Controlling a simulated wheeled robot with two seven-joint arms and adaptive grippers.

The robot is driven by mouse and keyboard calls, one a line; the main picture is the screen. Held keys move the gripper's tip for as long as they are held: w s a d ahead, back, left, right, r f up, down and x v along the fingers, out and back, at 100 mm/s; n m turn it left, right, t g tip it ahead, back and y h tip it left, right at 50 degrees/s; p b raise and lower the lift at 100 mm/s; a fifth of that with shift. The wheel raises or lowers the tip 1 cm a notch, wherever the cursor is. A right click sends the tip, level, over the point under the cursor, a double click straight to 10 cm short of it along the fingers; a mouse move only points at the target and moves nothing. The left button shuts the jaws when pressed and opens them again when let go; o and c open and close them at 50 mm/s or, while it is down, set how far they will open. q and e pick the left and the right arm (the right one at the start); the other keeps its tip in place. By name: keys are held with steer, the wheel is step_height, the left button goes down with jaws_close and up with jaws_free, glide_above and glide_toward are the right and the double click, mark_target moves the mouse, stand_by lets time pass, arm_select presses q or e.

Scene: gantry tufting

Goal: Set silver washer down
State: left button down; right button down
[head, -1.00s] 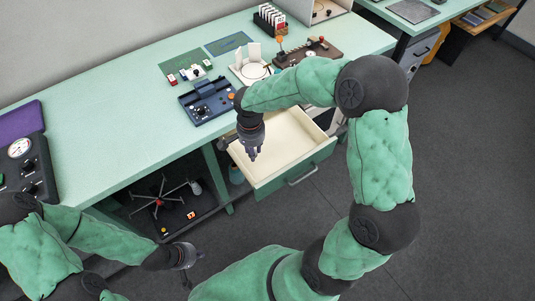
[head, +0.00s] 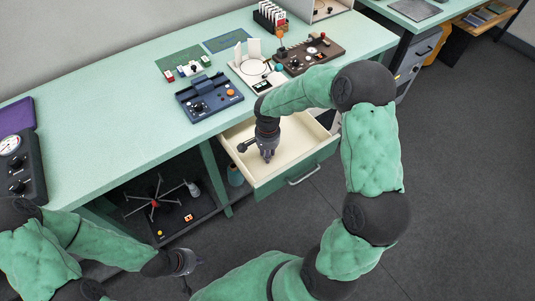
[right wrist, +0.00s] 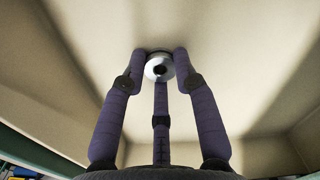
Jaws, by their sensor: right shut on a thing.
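The silver washer (right wrist: 159,67) is a small ring with a dark hole, seen in the right wrist view between my fingertips. My right gripper (right wrist: 159,75) is shut on it, with three purple fingers around it. In the head view my right gripper (head: 267,157) points down into the open drawer (head: 312,140), over its cream-coloured inside. The washer is too small to make out in the head view. Whether it touches the drawer floor I cannot tell. My left gripper (head: 188,262) is low at the lower left, away from the drawer; its finger opening is unclear.
The drawer's green front (head: 298,172) and walls surround my right gripper. On the green bench (head: 110,135) stand a blue device (head: 209,96), a brown control box (head: 308,55) and a card rack (head: 270,17). Below is a shelf with a red-hubbed stand (head: 155,203).

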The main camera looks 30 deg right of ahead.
steer(key=shift+r, duration=0.15)
steer(key=c, duration=0.9)
jaws_free()
steer(key=shift+c, duration=0.2)
steer(key=shift+r, duration=0.15)
step_height(320, 180, up, 12)
steer(key=p, duration=0.4)
steer(key=shift+p, duration=0.3)
